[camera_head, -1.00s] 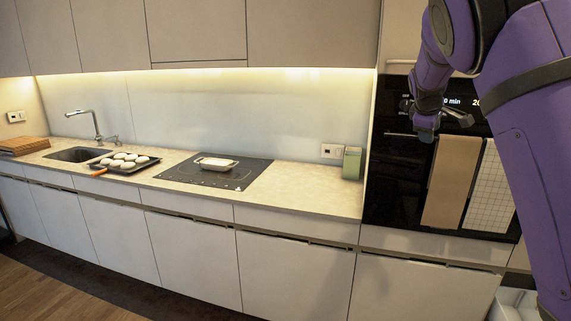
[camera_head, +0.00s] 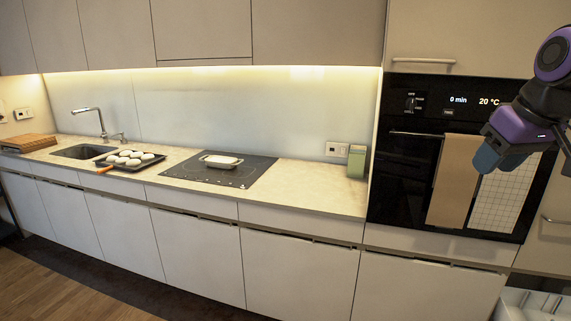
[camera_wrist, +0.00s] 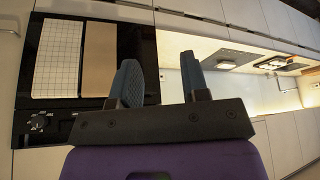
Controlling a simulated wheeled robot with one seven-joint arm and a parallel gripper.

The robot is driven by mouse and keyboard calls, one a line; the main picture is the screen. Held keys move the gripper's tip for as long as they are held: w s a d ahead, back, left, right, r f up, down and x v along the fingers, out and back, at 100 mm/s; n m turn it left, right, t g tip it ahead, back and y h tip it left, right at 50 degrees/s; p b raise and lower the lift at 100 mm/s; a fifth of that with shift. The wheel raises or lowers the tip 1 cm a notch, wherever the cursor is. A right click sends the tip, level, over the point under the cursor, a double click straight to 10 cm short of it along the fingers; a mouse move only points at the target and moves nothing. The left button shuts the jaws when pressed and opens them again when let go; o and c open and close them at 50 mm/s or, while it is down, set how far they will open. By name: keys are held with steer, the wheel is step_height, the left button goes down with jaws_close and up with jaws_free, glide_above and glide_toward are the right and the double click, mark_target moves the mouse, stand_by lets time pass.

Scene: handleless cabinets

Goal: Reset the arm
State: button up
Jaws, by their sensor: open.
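My gripper (camera_head: 492,155) is at the right of the head view, in front of the black oven (camera_head: 405,165). Its blue-grey fingers point to the left and down. In the wrist view my gripper (camera_wrist: 160,78) shows two fingers standing apart with nothing between them. The finger pads are clear of any object. My upper arm is mostly outside the head view.
A brown towel (camera_head: 453,180) and a checked towel (camera_head: 500,195) hang on the oven. The counter holds a hob with a white dish (camera_head: 221,160), a tray of white round items (camera_head: 108,160), a green box (camera_head: 357,161) and a sink (camera_head: 84,152). Cabinets (camera_head: 205,255) line below.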

steer(key=s+a+f+m, duration=0.1)
steer(key=s+a, duration=0.1)
steer(key=s, duration=0.5)
steer(key=s+a+f+m+h, duration=0.1)
steer(key=s+a+f, duration=0.1)
steer(key=s, duration=0.6)
steer(key=shift+a+f, duration=0.3)
steer(key=shift+a, duration=0.25)
steer(key=shift+s+d, duration=0.1)
